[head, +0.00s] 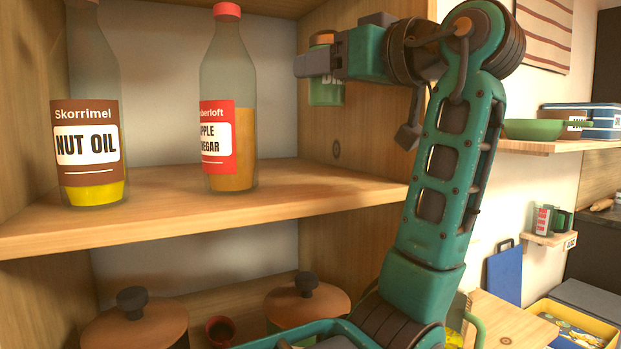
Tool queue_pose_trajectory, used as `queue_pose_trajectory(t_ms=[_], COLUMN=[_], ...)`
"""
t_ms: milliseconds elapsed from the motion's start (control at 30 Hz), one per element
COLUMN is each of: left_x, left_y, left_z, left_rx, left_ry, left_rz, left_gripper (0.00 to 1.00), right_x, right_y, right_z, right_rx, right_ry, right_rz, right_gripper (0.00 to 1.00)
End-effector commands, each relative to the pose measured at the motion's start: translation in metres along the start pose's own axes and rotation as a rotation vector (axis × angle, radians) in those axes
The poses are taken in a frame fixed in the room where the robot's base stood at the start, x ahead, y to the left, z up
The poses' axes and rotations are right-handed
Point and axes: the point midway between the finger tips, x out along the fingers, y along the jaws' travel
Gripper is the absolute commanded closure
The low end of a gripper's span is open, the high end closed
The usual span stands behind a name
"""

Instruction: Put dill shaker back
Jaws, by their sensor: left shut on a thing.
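The dill shaker (326,92) is a small green container with a brownish cap and a label of which only the first letters show. My left gripper (313,66) is shut on it, and its fingers cover the shaker's middle. The shaker looks upright, inside the upper compartment of the wooden cabinet near its right wall. It appears to be held above the shelf board (300,190), with its base well above the board's surface in the picture. My right gripper is not in view.
An apple vinegar bottle (229,135) and a nut oil bottle (87,140) stand left of the shaker. Bare board lies right of the vinegar. Lidded pots (308,301) stand below.

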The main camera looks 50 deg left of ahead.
Motion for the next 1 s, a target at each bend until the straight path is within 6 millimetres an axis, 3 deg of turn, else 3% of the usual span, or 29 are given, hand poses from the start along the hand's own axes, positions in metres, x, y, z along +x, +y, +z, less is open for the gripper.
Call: queue_pose_trajectory(t_ms=[167, 400, 800, 1000], left_x=[-0.004, -0.003, -0.003, -0.003], left_y=[-0.001, -0.001, -0.001, -0.001], left_z=[0.004, 0.045, 0.094, 0.1], left_rx=[0.001, 0.004, 0.004, 0.0], left_ry=[0.001, 0.001, 0.002, 0.001], left_rz=[0.005, 0.005, 0.005, 0.006], left_gripper=[0.79, 0.79, 0.79, 0.79], right_x=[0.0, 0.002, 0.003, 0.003], right_y=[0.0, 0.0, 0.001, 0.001], right_z=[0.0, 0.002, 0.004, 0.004], right_rx=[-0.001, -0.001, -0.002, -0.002], right_ry=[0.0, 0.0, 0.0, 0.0], right_rz=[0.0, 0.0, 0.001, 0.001], right_gripper=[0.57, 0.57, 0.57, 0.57])
